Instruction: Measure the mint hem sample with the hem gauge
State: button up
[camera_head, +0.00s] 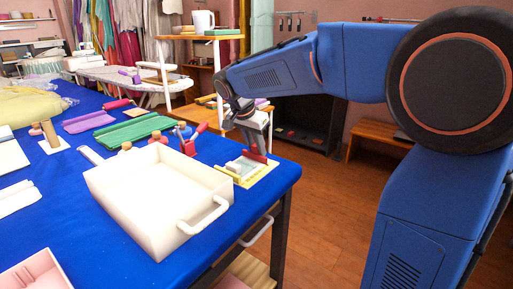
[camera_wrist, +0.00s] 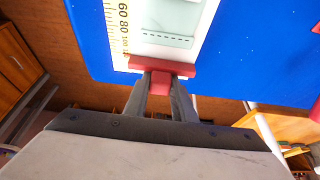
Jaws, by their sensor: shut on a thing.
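My gripper (camera_head: 257,148) is shut on the red handle of a red crossbar (camera_wrist: 178,68) at the table's right edge. The crossbar lies across the end of a pale board with a yellow numbered scale (camera_wrist: 120,25), which looks like the hem gauge (camera_head: 258,174). In the wrist view, my gripper (camera_wrist: 160,84) reaches it from below. A pale, faintly mint sample (camera_wrist: 168,18) lies on the board beside the scale, its upper part cut off by the frame. Its near edge is close to the crossbar; I cannot tell if they touch.
A white tray with handles (camera_head: 175,215) stands just left of the gauge. Red and blue tools (camera_head: 190,140), a green folded cloth (camera_head: 135,130) and a purple one (camera_head: 88,121) lie further back on the blue table (camera_head: 50,235). A wooden shelf stand (camera_head: 215,38) stands behind.

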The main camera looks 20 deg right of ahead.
aim_at(253, 159)
jog(key=shift+s+a, duration=0.1)
jog(key=shift+a, duration=0.1)
jog(key=shift+s+a, duration=0.75)
jog(key=shift+a, duration=0.3)
jog(key=shift+s+a, duration=0.15)
jog(key=shift+a, duration=0.05)
dwell(0.9)
jog(key=o, duration=1.1)
jog(key=shift+o, duration=0.2)
